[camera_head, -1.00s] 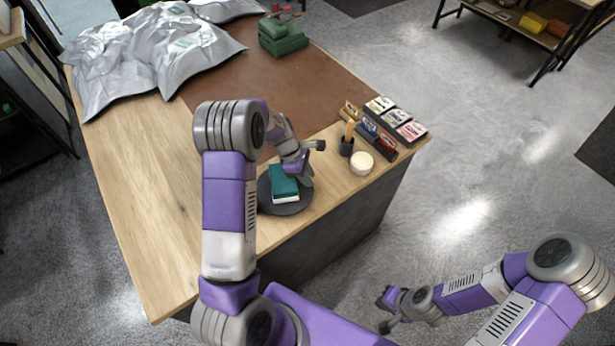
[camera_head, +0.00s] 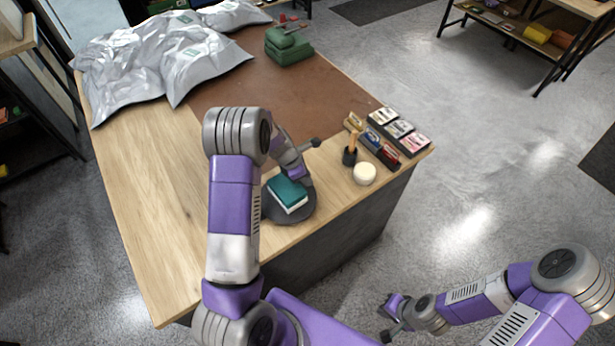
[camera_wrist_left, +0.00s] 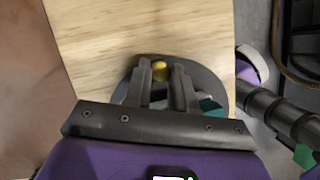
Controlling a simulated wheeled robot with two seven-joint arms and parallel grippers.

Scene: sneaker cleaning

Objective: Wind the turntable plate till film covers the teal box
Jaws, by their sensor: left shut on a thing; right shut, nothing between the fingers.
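The teal box (camera_head: 287,191), with a white lower part, sits turned at an angle on the round dark grey turntable plate (camera_head: 292,217). In the left wrist view a teal corner (camera_wrist_left: 211,107) shows beside the fingers, over the plate's grey rim (camera_wrist_left: 205,78). My left gripper (camera_wrist_left: 160,76) is shut at the plate's edge on a small yellow knob (camera_wrist_left: 159,69); in the head view the gripper (camera_head: 304,182) is beside the box, its fingertips unclear. My right gripper (camera_head: 388,317) is shut and empty, low off the table. I cannot make out film on the box.
A dark cup with a brush (camera_head: 349,156), a round white tub (camera_head: 364,174) and small boxes (camera_head: 398,130) stand right of the plate. Silver bags (camera_head: 160,58) and a green object (camera_head: 288,46) lie at the back. Bare wood (camera_head: 160,210) lies left of my left arm.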

